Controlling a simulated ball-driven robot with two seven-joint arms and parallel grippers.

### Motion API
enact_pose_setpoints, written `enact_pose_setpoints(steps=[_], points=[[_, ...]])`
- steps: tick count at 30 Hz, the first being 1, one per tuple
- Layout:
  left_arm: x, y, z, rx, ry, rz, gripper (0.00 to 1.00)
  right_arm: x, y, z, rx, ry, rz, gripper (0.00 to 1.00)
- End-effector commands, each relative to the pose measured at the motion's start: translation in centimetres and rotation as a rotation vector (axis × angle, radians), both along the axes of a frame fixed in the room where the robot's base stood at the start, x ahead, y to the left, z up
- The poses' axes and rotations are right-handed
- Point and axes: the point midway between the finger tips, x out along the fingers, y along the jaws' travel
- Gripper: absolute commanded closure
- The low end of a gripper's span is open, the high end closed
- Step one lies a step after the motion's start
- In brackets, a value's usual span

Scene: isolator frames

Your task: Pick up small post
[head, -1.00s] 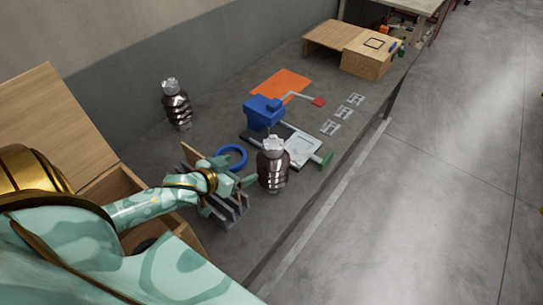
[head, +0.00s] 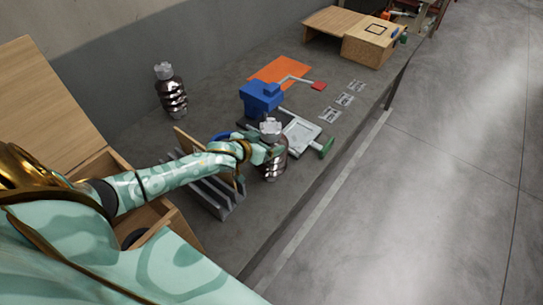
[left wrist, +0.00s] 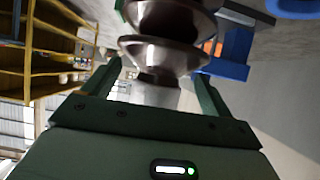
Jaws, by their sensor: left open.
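Two brown ribbed posts with grey metal caps stand upright on the grey bench. One post (head: 274,166) is near the front edge; the other post (head: 172,97) is at the back left. I cannot tell from their looks which is the small one. My left gripper (head: 266,153) is at the upper part of the front post and hides some of it. In the left wrist view, the open left gripper (left wrist: 158,95) has a finger on each side of the ribbed post (left wrist: 168,55). Whether the fingers touch it cannot be told. My right gripper is not in view.
A grey slotted rack (head: 221,200) is under my left arm. A blue vise-like device (head: 261,97), a light tray (head: 301,136) and an orange mat (head: 279,70) lie behind the front post. A wooden box (head: 368,51) is at the far end.

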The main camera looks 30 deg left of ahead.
Motion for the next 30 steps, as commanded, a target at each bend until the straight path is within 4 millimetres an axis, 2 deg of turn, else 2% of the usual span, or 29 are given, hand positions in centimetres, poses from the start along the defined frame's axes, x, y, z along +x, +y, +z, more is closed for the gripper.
enact_pose_setpoints(steps=[3,9,10,18,19,21,30], points=[[1.0,0.0,-0.6,0.001,0.000,0.000,0.15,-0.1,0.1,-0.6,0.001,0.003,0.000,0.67],[1.1,0.0,-0.5,0.001,0.000,0.000,0.15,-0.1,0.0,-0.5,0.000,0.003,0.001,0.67],[1.1,0.0,-0.5,0.001,0.000,0.000,0.18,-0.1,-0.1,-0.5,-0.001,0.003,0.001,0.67],[1.1,0.0,-0.5,0.001,0.000,0.000,0.93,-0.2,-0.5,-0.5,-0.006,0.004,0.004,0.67],[1.1,0.0,-0.5,0.001,0.000,0.000,1.00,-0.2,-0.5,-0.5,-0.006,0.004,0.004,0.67],[1.5,-0.1,0.2,-0.002,-0.016,-0.002,1.00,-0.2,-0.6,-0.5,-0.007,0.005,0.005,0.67],[1.4,0.0,0.4,-0.002,-0.014,0.000,1.00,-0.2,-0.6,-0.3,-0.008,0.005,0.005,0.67]])
